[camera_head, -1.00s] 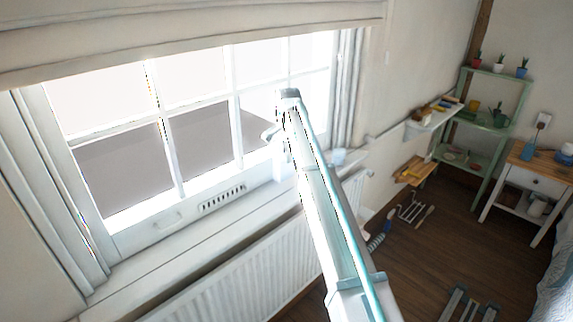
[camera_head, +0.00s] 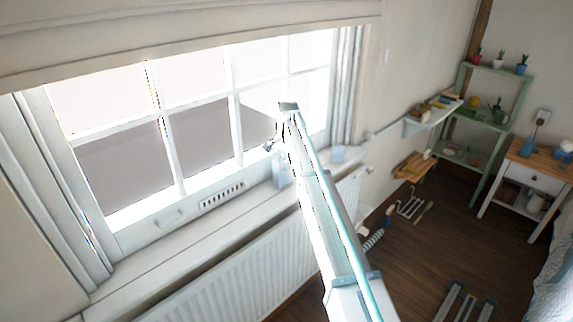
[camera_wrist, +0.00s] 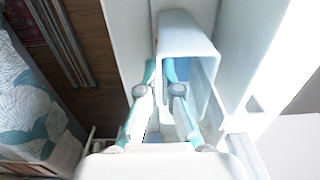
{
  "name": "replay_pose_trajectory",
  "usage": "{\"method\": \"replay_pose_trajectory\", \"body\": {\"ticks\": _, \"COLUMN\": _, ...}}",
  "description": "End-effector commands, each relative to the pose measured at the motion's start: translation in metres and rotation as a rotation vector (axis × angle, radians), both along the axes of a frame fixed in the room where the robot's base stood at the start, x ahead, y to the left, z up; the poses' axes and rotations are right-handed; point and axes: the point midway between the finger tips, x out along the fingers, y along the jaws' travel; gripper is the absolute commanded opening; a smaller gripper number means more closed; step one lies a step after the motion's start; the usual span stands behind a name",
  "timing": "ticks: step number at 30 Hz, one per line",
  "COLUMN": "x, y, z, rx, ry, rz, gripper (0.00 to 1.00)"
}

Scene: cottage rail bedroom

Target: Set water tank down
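The water tank is a pale, translucent box. In the wrist view the water tank (camera_wrist: 190,32) lies just ahead of my gripper (camera_wrist: 160,66), whose two teal fingertips are close together on either side of its near left wall. In the head view the water tank (camera_head: 283,174) shows beside my arm, low over the white windowsill (camera_head: 195,236). I cannot tell whether its base touches the sill. My gripper is mostly hidden behind my arm in the head view.
The window (camera_head: 205,125) stands close behind the sill. A radiator (camera_head: 240,278) is below. The sill to the left is clear. A green shelf (camera_head: 487,135) stands farther right.

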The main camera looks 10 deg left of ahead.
Motion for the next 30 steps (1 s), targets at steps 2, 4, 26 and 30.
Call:
{"method": "replay_pose_trajectory", "body": {"ticks": 2, "x": 0.0, "y": 0.0, "z": -0.001, "rx": 0.0, "ry": 0.0, "rz": 0.0, "gripper": 0.07}}
{"method": "replay_pose_trajectory", "body": {"ticks": 4, "x": 0.0, "y": 0.0, "z": -0.001, "rx": 0.0, "ry": 0.0, "rz": 0.0, "gripper": 0.19}}
{"method": "replay_pose_trajectory", "body": {"ticks": 26, "x": 0.001, "y": 0.0, "z": 0.039, "rx": 0.001, "ry": -0.003, "rz": 0.0, "gripper": 0.31}}
{"method": "replay_pose_trajectory", "body": {"ticks": 30, "x": 0.001, "y": 0.0, "z": 0.067, "rx": 0.001, "ry": -0.003, "rz": 0.0, "gripper": 0.31}}
